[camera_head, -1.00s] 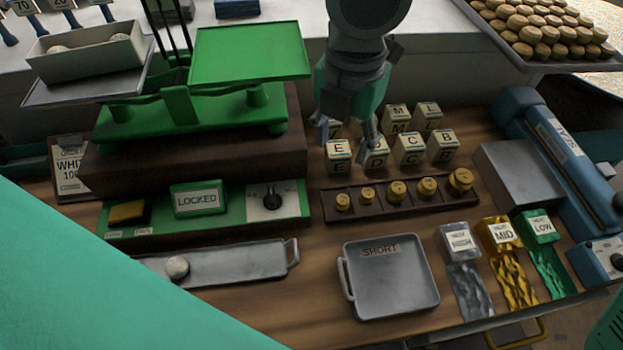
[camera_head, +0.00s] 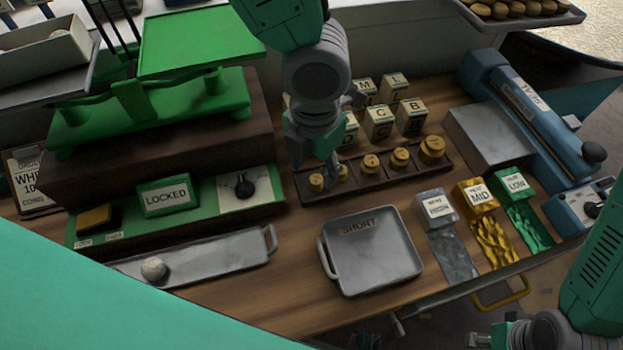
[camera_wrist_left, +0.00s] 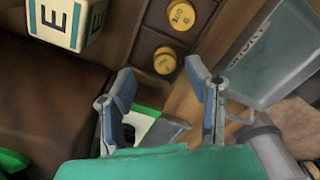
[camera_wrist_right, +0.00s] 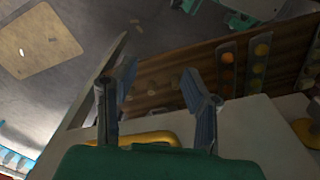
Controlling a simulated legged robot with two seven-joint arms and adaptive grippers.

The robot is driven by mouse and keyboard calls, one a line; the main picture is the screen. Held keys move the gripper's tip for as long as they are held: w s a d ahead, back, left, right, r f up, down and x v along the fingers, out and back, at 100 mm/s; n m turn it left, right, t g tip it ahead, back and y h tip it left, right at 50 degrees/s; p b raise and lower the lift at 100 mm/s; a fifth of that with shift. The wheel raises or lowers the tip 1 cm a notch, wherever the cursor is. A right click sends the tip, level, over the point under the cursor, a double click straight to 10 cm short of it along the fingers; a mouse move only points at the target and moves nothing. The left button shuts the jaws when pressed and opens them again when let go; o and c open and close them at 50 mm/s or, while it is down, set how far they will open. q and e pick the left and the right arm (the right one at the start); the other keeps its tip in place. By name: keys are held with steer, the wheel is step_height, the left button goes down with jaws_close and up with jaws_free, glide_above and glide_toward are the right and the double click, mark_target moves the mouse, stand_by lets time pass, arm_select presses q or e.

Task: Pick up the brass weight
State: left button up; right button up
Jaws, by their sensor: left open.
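Several brass weights, from a small one (camera_head: 317,183) at the left to a large one (camera_head: 431,150) at the right, sit in a dark wooden rack (camera_head: 390,184). My left gripper (camera_head: 316,164) is open and empty above the rack's left end, pointing down by the two smallest weights. In the left wrist view, two brass weights (camera_wrist_left: 165,61) (camera_wrist_left: 181,15) sit in rack slots ahead of the spread fingers (camera_wrist_left: 158,80), apart from them. My right gripper is low at the right edge; its fingers (camera_wrist_right: 158,85) are spread and empty in the right wrist view.
Lettered blocks (camera_head: 378,122) stand close behind the rack. A green balance (camera_head: 150,110) on a dark base is to the left. A grey tray marked SHORT (camera_head: 372,258) lies in front.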

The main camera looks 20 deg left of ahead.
mark_target(321, 179)
arm_select(q)
steer(key=shift+d+f, duration=0.4)
steer(key=shift+f, duration=0.2)
steer(key=shift+d+f, duration=0.35)
steer(key=shift+f, duration=0.2)
steer(key=shift+d+f, duration=0.15)
steer(key=shift+a, duration=0.95)
jaws_close()
steer(key=shift+s+a, duration=0.1)
steer(key=shift+a, duration=0.05)
steer(key=shift+d, duration=0.4)
steer(key=shift+d+r, duration=0.25)
steer(key=r, duration=0.5)
steer(key=shift+w+d+p, duration=0.2)
steer(key=shift+p, duration=0.1)
steer(key=r, duration=0.2)
steer(key=a+r, duration=0.1)
steer(key=shift+s+r, duration=0.1)
steer(key=shift+r, duration=0.3)
steer(key=shift+a+r, duration=0.1)
steer(key=shift+r, duration=0.25)
arm_select(e)
steer(key=shift+d+r, duration=0.15)
steer(key=shift+r, duration=0.25)
